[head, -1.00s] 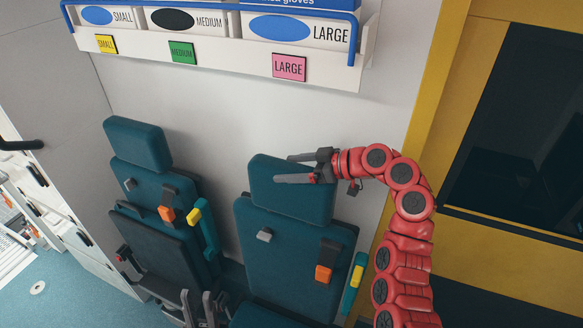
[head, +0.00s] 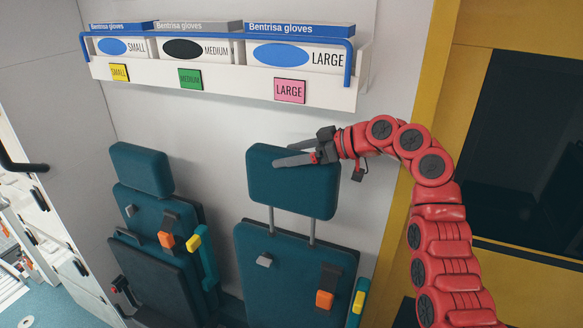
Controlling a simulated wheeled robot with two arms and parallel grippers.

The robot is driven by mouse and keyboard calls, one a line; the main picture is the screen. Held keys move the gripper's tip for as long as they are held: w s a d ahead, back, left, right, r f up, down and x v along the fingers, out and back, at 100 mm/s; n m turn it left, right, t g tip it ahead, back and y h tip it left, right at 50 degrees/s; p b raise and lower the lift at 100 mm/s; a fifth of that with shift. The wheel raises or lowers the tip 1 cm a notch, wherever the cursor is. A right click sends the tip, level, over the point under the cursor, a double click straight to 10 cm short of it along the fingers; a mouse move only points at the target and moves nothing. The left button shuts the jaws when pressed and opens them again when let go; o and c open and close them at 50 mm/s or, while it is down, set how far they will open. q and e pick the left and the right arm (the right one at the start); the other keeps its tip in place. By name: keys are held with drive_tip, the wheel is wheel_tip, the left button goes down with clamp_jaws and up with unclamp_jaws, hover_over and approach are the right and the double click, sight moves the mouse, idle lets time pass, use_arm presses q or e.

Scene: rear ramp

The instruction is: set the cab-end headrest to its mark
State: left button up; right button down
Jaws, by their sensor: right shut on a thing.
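The teal headrest (head: 292,190) of the right-hand seat stands raised above its backrest (head: 285,275) on two bare metal posts (head: 291,228). My right gripper (head: 278,154) is shut on this headrest at its top edge, with one finger across the front face. I cannot make out a mark on the posts. The headrest (head: 141,169) of the left-hand seat sits low, close on its backrest, with no posts showing. My left gripper is out of view.
A rack of glove boxes (head: 220,68) with a blue rail hangs on the wall above the seats. A yellow frame (head: 425,110) with a dark window is at the right. Orange seat-belt buckles (head: 324,299) hang on the backrests. Bare wall lies between headrest and rack.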

drive_tip(key=shift+w+r, duration=0.1)
drive_tip(key=shift+r, duration=0.3)
unclamp_jaws()
drive_tip(key=shift+d, duration=0.1)
drive_tip(key=shift+f, duration=0.1)
drive_tip(key=shift+d, duration=0.15)
drive_tip(key=b+v, duration=0.4)
drive_tip(key=v, duration=1.3)
drive_tip(key=shift+s+b, duration=0.3)
drive_tip(key=shift+s, duration=0.05)
drive_tip(key=shift+f, duration=0.1)
